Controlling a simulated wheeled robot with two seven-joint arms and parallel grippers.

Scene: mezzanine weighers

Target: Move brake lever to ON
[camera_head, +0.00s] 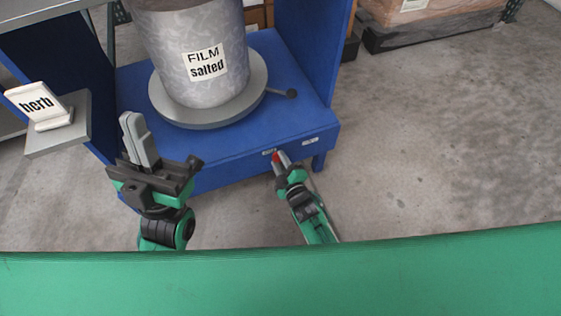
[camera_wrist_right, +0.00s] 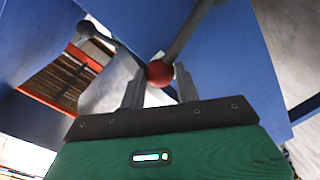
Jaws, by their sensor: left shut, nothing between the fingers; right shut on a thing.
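The brake lever has a red ball knob (camera_wrist_right: 160,73) on a grey rod (camera_wrist_right: 188,30), seen in the right wrist view. My right gripper (camera_wrist_right: 160,88) is shut on the red knob, with one finger on each side of it. In the head view the red knob (camera_head: 276,157) shows at the front edge of the blue stand, between the fingers of my right gripper (camera_head: 281,160). Small labels (camera_head: 310,141) sit on the stand's front face; their text is too small to read. My left gripper (camera_head: 134,135) is shut and empty, at the left in front of the stand.
A grey drum (camera_head: 200,60) labelled "FILM salted" stands on a round grey turntable (camera_head: 262,88) with a dark-knobbed handle (camera_head: 291,94). The blue stand (camera_head: 300,70) carries it. A "herb" sign (camera_head: 40,104) stands on a grey plate at left. Floor (camera_head: 440,130) to the right is clear.

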